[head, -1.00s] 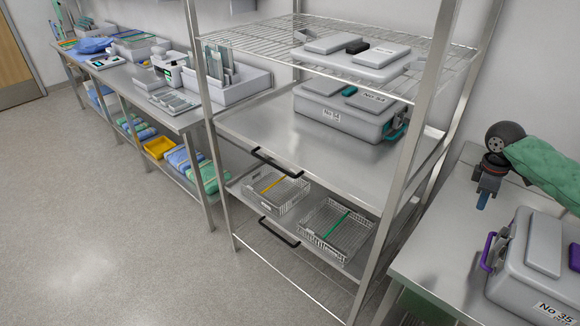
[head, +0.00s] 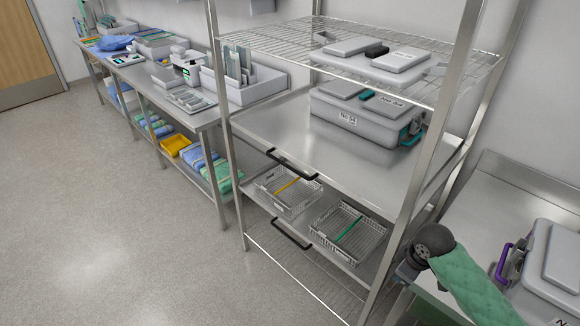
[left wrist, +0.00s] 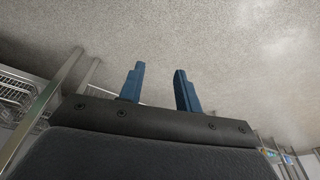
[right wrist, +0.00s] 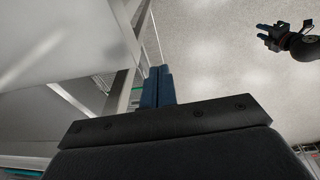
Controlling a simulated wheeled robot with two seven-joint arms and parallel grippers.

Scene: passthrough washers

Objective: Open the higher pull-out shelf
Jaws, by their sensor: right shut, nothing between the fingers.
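The higher pull-out shelf (head: 330,166) is a flat metal shelf in the steel rack, pushed in. Its black bar handle (head: 291,164) is on the front edge. The lower shelf has a similar black handle (head: 291,233). My right gripper (head: 408,271) is at the rack's front right post, right of and apart from the upper handle; the post and arm partly hide it. In the right wrist view its blue fingers (right wrist: 158,86) are shut and empty. My left gripper (left wrist: 160,86) is open and empty over the floor, and also shows in the right wrist view (right wrist: 268,38).
A grey case No 54 (head: 365,118) stands on the higher shelf. Wire baskets (head: 348,235) sit on the lower one. A wire shelf above holds another case (head: 376,67). A side table (head: 508,205) is at right. The floor in front (head: 150,250) is clear.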

